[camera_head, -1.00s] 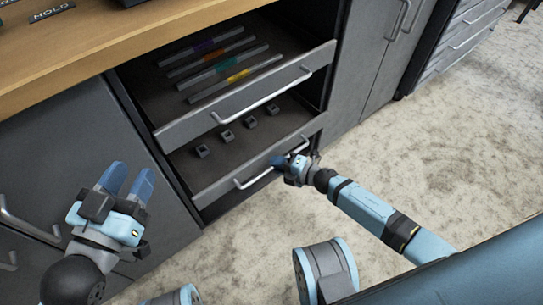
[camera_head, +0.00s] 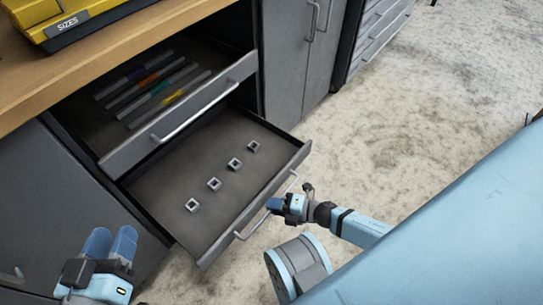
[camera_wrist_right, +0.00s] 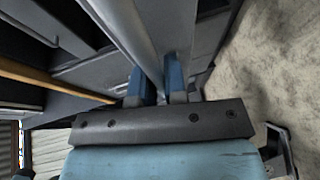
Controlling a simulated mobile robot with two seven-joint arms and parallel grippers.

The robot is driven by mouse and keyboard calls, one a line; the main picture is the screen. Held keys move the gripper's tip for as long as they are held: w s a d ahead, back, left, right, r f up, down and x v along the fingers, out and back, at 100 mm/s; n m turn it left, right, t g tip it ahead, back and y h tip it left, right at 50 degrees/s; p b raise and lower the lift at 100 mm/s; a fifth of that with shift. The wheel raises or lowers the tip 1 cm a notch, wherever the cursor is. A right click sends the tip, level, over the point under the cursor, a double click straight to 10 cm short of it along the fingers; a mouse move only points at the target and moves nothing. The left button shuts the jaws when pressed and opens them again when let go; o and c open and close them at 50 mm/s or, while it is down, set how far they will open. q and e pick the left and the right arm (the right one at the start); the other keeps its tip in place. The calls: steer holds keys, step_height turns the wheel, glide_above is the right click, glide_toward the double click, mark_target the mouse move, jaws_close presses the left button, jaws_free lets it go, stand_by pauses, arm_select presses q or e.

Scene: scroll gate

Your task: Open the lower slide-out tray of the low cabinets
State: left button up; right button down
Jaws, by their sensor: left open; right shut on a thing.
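The lower tray (camera_head: 165,185) of the low cabinet is pulled well out and holds several small grey square blocks in a row. Its silver bar handle (camera_head: 252,226) runs along the front. My right gripper (camera_head: 275,205) is shut on this handle near the handle's middle. In the right wrist view the handle (camera_wrist_right: 130,30) passes between the two blue fingers (camera_wrist_right: 160,82). The upper tray (camera_head: 120,155) is partly out above it, with several grey bars with coloured parts on it. My left gripper (camera_head: 108,240) is open and empty at the lower left, apart from the tray.
A wooden worktop (camera_head: 110,45) with a yellow case (camera_head: 75,18) lies above the trays. Closed cabinet doors (camera_head: 300,50) stand to the right. The pale mottled floor (camera_head: 420,120) is clear on the right.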

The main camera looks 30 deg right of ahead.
steer(key=shift+s+d, duration=0.15)
steer(key=shift+s, duration=0.1)
arm_select(q)
steer(key=shift+s+d+r, duration=0.1)
steer(key=shift+s+r, duration=0.05)
steer(key=shift+r, duration=0.25)
arm_select(e)
steer(key=c, duration=1.2)
jaws_free()
arm_select(q)
steer(key=r+p, duration=0.1)
steer(key=r+t+p, duration=0.1)
steer(key=r, duration=0.1)
steer(key=r+t+p, duration=0.1)
steer(key=r, duration=0.1)
steer(key=shift+a+r+n+p, duration=0.15)
steer(key=shift+a+n+p, duration=0.15)
steer(key=shift+p, duration=0.1)
arm_select(e)
steer(key=v, duration=1.3)
steer(key=shift+s+d+r, duration=0.25)
